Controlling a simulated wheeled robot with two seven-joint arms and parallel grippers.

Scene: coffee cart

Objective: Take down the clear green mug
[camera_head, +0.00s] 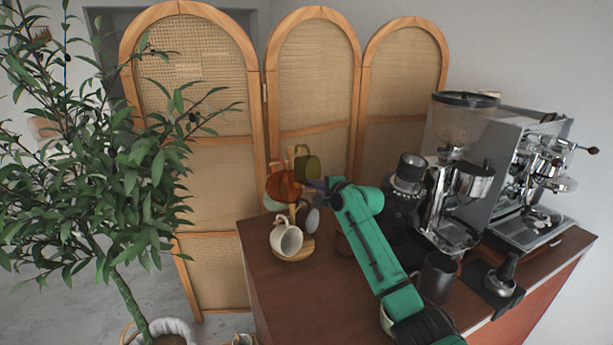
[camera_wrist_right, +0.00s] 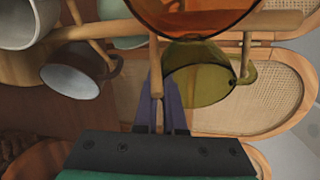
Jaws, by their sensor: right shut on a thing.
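The clear green mug (camera_head: 310,167) hangs high on the wooden mug tree (camera_head: 294,254), its handle at the top. In the right wrist view the mug (camera_wrist_right: 208,74) is just beyond my fingers, its handle on the right near a wooden peg. My left gripper is not in view.
A clear amber mug (camera_head: 283,186) hangs close beside the green one. A white mug (camera_head: 286,238) and a grey mug (camera_head: 312,220) hang lower. The coffee grinder (camera_head: 402,205) and espresso machine (camera_head: 510,175) stand right on the counter. A plant (camera_head: 100,150) is left; a folding screen (camera_head: 313,80) is behind.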

